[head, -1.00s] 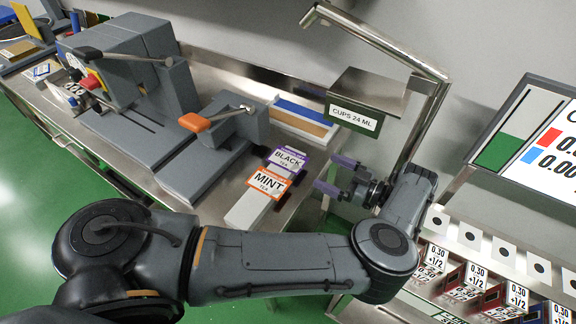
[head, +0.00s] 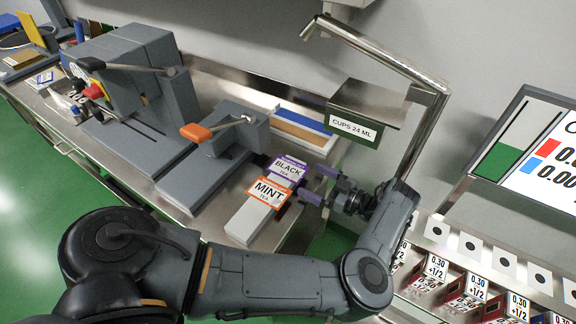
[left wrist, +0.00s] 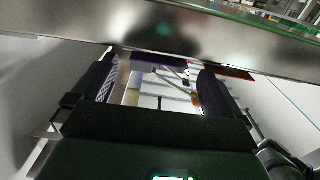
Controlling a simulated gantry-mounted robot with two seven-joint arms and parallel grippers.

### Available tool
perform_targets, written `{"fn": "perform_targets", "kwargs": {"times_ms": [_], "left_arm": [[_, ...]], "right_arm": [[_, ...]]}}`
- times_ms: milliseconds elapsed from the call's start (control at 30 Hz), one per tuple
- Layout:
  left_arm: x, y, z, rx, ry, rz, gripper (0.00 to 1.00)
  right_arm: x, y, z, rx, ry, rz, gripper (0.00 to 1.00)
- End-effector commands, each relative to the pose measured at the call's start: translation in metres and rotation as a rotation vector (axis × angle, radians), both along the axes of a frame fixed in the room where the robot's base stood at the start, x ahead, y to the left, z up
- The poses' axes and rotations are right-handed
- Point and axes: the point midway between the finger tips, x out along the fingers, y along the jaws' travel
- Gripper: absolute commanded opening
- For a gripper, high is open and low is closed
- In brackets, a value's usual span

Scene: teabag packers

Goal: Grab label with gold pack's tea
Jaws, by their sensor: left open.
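An orange-edged MINT TEA label (head: 267,192) and a purple-edged BLACK TEA label (head: 288,170) stand on a light grey holder (head: 247,220) at the bench edge. More purple shows behind the BLACK label. My left gripper (head: 319,185) is open, its purple-tipped fingers just right of the labels, with nothing seen between them. In the left wrist view, the open fingers (left wrist: 158,82) frame a purple edge (left wrist: 155,60), with an orange edge (left wrist: 235,73) behind the right finger. A gold-brown block (head: 22,56) lies far left; I cannot tell whether it is the gold pack. My right gripper is not in view.
A steel box labelled CUPS 24 ML (head: 355,128) and a bent steel post (head: 420,120) stand close behind my left gripper. A grey lever press (head: 215,155) is left of the labels. Price-tagged bins (head: 465,280) line the lower right.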

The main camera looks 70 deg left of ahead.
Motion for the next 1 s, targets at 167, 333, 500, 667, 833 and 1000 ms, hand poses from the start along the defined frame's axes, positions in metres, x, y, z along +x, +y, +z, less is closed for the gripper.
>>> {"fn": "perform_targets", "kwargs": {"times_ms": [167,333,500,667,833,1000], "left_arm": [[-0.011,0.013,-0.002,0.005,0.005,0.005,1.00],[-0.015,0.020,-0.001,0.003,0.001,0.002,1.00],[-0.016,0.021,0.000,0.000,0.000,0.000,1.00],[-0.015,0.021,0.000,0.000,0.000,-0.001,1.00],[-0.015,0.021,0.000,0.000,0.000,-0.001,0.80],[-0.015,0.021,0.000,0.001,-0.001,0.000,0.54]], "right_arm": [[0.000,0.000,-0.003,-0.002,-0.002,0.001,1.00],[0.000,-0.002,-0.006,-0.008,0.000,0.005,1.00],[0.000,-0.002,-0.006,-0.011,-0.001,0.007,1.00],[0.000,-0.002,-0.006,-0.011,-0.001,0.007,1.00],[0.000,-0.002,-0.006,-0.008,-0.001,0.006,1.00],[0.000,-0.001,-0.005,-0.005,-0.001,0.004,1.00]]}}
